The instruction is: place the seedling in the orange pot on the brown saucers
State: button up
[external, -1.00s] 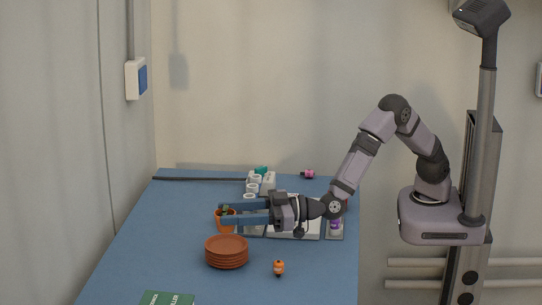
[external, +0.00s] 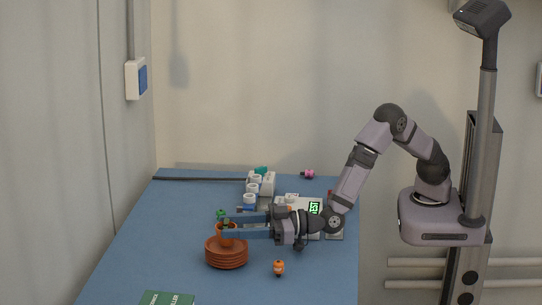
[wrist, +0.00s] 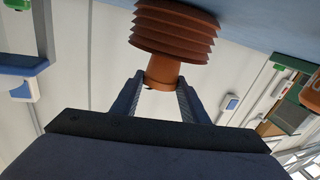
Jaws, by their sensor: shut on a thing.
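The small orange pot (external: 227,230) holds a green seedling (external: 222,213) and is upright. My gripper (external: 226,227) is shut on the pot, with one finger on each side. The brown saucers (external: 227,258) form a stack on the blue table, directly below the pot in the external view. In the wrist view, which looks upside down, the pot (wrist: 163,72) sits between my fingers (wrist: 157,97), right against the saucer stack (wrist: 173,30). I cannot tell whether it rests on the top saucer or hangs just above. The seedling is not seen there.
A small orange figure (external: 278,267) stands right of the saucers. A green book (external: 167,299) lies at the front edge. White cups (external: 250,198) and a device with a green display (external: 315,208) are behind my gripper. The table's left side is clear.

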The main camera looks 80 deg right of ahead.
jog(key=shift+s+d+f, duration=0.15)
jog(key=shift+s+f, duration=0.05)
jog(key=shift+f, duration=0.5)
jog(key=o, duration=1.1)
jog(key=shift+f, duration=0.15)
jog(key=shift+w+r+p, duration=0.15)
jog(key=shift+r+p, duration=0.35)
jog(key=shift+r, duration=0.2)
jog(key=v, duration=0.4)
jog(key=b+v, duration=0.1)
jog(key=v, duration=0.6)
jog(key=shift+s+r+b, duration=0.3)
jog(key=shift+s+b, duration=0.1)
jog(key=shift+s, duration=0.05)
jog(key=shift+r, duration=0.1)
